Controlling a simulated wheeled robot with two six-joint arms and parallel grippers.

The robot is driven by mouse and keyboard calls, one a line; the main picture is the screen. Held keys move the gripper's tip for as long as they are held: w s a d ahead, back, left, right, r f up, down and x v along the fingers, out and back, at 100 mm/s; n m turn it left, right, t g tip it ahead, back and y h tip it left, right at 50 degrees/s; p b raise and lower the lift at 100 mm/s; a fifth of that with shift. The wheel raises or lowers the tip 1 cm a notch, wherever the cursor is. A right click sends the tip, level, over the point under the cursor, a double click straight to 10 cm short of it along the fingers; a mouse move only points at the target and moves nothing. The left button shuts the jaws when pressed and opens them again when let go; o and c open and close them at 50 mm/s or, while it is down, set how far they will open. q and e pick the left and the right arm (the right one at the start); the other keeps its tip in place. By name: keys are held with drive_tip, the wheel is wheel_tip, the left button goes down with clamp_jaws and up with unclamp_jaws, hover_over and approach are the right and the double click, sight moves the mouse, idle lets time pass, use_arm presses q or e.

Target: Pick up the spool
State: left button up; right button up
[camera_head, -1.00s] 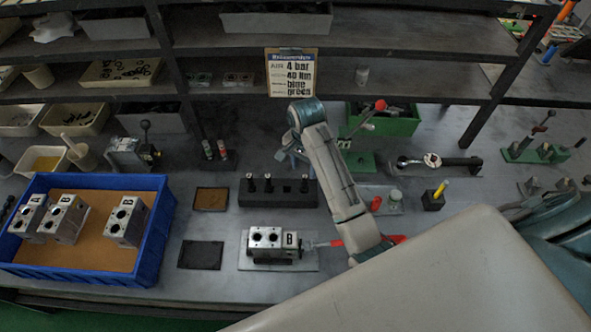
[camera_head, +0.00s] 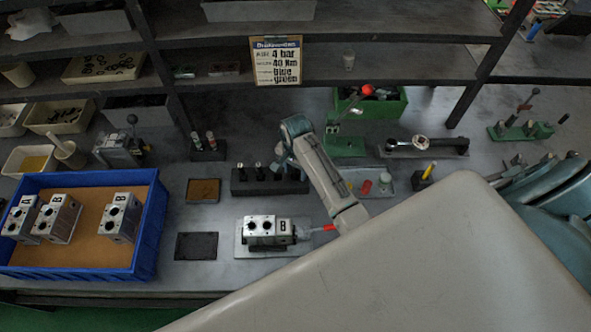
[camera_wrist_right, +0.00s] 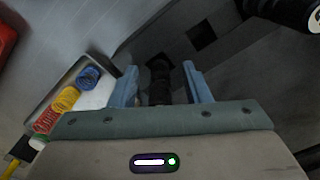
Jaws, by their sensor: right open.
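Dark spools stand in a black rack (camera_head: 268,182) behind the valve block marked B (camera_head: 268,230). My right gripper (camera_head: 281,160) is over the back of this rack, pointing down. In the right wrist view, its two blue fingers (camera_wrist_right: 162,88) are open. A dark ribbed spool (camera_wrist_right: 159,78) shows between them, with gaps on both sides. Its lower end is hidden by the gripper body. My left gripper is not in view.
A blue crate (camera_head: 150,235) with several valve blocks is at left. A green bin (camera_head: 385,108) is behind. A dark flat tray (camera_head: 196,246) lies left of block B.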

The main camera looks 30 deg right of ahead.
drive_tip(key=shift+f, duration=0.2)
clamp_jaws()
